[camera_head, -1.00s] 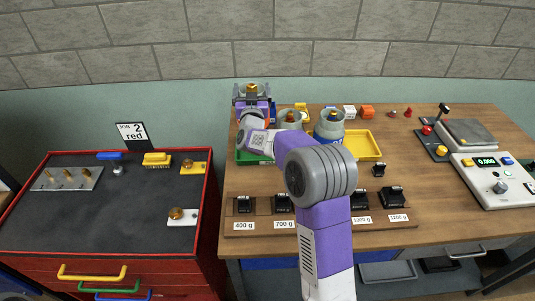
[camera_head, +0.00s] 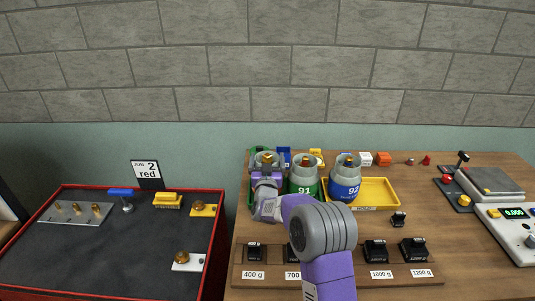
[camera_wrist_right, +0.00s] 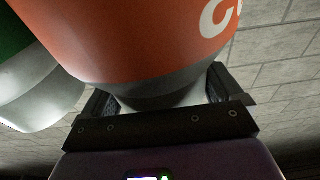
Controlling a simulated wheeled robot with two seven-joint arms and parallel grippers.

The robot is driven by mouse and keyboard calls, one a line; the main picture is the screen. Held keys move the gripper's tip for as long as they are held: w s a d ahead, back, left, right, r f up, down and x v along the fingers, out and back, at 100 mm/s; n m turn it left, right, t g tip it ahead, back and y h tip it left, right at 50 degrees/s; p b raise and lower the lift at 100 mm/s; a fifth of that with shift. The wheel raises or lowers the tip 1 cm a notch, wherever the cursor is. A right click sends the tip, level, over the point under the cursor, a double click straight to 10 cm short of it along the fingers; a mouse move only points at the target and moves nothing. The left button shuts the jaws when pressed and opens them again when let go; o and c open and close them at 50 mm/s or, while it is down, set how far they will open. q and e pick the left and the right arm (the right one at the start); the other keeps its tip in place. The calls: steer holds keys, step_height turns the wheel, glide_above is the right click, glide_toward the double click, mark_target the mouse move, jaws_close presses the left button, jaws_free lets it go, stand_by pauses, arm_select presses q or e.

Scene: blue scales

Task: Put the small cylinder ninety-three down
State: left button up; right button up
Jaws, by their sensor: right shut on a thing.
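My right gripper (camera_head: 267,163) is shut on a small cylinder (camera_head: 267,155) at the left end of the bench, left of the green-banded cylinder 91 (camera_head: 304,188). In the right wrist view the held cylinder (camera_wrist_right: 150,45) has an orange body with part of a white character, and a grey-white lower part between the jaws. In the head view my gripper and arm cover most of it. Whether its base touches anything below is hidden. The blue-banded cylinder 92 (camera_head: 345,188) stands right of 91. My left gripper is not in view.
A green tray (camera_head: 252,198) shows partly behind my arm. A rack with black weights (camera_head: 375,251) runs along the front. Scales (camera_head: 490,183) stand at right. A red cabinet (camera_head: 60,253) is at left.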

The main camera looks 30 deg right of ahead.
steer(key=shift+f, duration=0.2)
steer(key=o, duration=1.7)
steer(key=shift+f, duration=0.25)
steer(key=shift+s, duration=0.1)
steer(key=shift+r, duration=0.15)
steer(key=v, duration=1.2)
steer(key=shift+a, duration=0.1)
